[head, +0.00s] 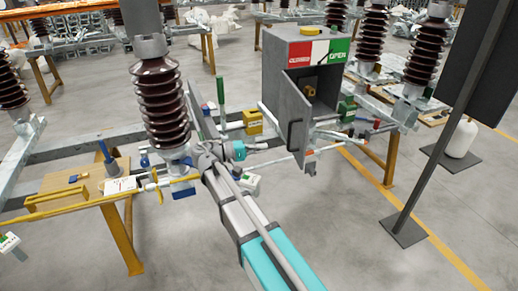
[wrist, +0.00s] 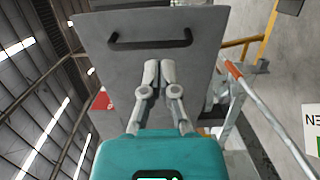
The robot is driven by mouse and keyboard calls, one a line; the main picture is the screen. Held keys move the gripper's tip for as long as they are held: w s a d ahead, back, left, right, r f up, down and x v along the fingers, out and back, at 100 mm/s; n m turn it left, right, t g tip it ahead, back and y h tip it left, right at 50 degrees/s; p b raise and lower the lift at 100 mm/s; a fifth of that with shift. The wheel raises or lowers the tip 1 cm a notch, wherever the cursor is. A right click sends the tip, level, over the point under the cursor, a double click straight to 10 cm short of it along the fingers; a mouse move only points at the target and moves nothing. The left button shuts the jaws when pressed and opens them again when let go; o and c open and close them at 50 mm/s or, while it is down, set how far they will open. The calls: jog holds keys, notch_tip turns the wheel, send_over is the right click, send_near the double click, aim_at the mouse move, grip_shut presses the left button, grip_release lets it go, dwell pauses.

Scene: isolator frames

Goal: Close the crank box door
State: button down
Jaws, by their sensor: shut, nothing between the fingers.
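The grey crank box (head: 322,50) stands right of centre in the head view, with a red, white and green label on its top front. Its door (head: 276,98) stands open, swung out from the left side, and the inside shows. My gripper (head: 259,147) is just left of the door's lower part and points towards it. In the wrist view the door panel (wrist: 120,60) fills the upper middle, with a dark bar handle (wrist: 150,42) across it. My gripper (wrist: 160,64) is shut and empty before the panel, fingertips below the handle. I cannot tell whether they touch the panel.
A brown ribbed insulator (head: 160,105) stands left of my arm. A yellow box (head: 252,121) and a green post (head: 220,92) stand behind my gripper. A dark stand (head: 440,140) rises at the right. A pale rail (wrist: 265,110) runs right of the door in the wrist view.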

aim_at(302, 143)
jog(key=d, duration=0.3)
jog(key=w+d, duration=0.1)
jog(key=d, duration=0.7)
jog(key=shift+w+d, duration=0.2)
jog(key=shift+w, duration=0.1)
